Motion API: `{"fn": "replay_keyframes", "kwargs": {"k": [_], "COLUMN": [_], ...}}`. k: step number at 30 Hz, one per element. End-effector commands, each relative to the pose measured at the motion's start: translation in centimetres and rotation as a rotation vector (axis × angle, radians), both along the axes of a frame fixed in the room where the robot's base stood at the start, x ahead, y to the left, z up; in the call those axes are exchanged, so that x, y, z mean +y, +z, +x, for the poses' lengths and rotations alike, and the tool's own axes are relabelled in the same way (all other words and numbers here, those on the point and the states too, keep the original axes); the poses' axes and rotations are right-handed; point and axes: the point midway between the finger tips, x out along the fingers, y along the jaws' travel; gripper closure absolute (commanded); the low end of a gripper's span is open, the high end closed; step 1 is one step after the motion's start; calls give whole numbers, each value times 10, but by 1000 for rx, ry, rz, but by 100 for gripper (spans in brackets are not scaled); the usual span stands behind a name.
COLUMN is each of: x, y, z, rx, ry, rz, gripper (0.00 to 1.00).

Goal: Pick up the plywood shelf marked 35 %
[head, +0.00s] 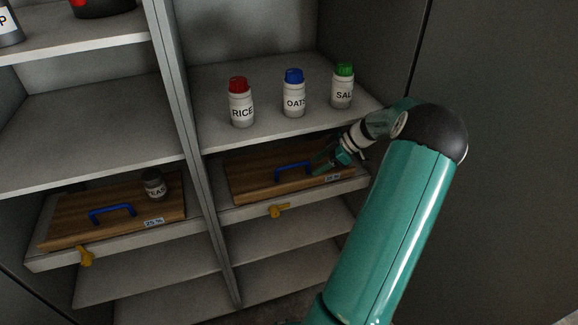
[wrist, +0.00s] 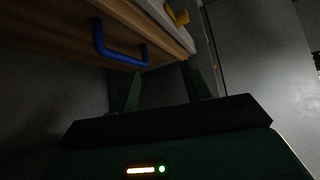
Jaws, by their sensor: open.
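A plywood shelf board (head: 250,178) with a blue handle (head: 294,167) lies in the right bay. Its small white label (head: 333,177) is too small to read surely. In the wrist view the board (wrist: 150,30) fills the top, with its blue handle (wrist: 118,57) at upper left. My gripper (head: 324,162) is at the right end of the handle in the head view, partly hidden by my own wrist. In the wrist view my gripper's two fingers (wrist: 163,82) stand apart with nothing between them. The handle is beyond the fingertips, toward the left finger.
A second board (head: 70,218) labelled 25 % lies in the left bay, with a dark jar (head: 154,185) on it. Yellow latches (head: 279,210) sit on both shelf fronts. RICE (head: 241,103), OATS (head: 294,95) and SALT (head: 342,88) bottles stand on the shelf above my gripper.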

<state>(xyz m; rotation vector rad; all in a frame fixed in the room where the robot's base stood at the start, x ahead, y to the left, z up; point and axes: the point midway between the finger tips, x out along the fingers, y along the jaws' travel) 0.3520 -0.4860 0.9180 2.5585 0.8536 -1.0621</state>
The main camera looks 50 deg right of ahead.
Motion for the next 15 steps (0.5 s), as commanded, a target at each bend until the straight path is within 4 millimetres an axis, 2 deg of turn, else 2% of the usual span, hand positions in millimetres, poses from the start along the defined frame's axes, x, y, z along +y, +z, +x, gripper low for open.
{"fn": "replay_keyframes", "kwargs": {"k": [5,15], "x": [9,37], "y": [-12,-55], "z": [5,37], "rx": [0,0], "ry": [-1,0], "rz": [2,2], "gripper": [52,52]}}
